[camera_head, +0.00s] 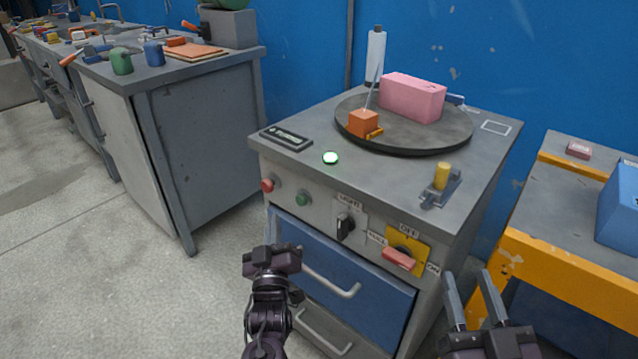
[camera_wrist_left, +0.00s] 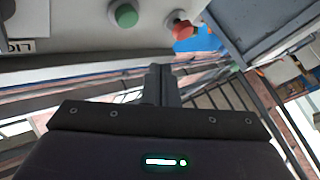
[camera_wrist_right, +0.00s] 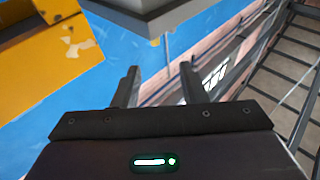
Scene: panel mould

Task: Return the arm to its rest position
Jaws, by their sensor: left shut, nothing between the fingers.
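My left gripper (camera_head: 272,256) is in front of the grey machine cabinet (camera_head: 262,200), left of its blue drawer. Its fingers are together and empty; they show in the left wrist view (camera_wrist_left: 163,84), below a green button (camera_wrist_left: 126,15) and a red button (camera_wrist_left: 180,25). My right gripper (camera_head: 474,298) is at the lower right, between the cabinet and the yellow-edged bench. Its two fingers are apart with nothing between them, as the right wrist view also shows (camera_wrist_right: 160,88).
The cabinet front carries a black light knob (camera_head: 345,227), a red switch handle (camera_head: 399,259) and a drawer handle (camera_head: 333,284). On top is a round plate (camera_head: 420,143) with a pink block (camera_head: 412,96). The yellow-edged bench (camera_head: 555,262) stands right. Floor at left is clear.

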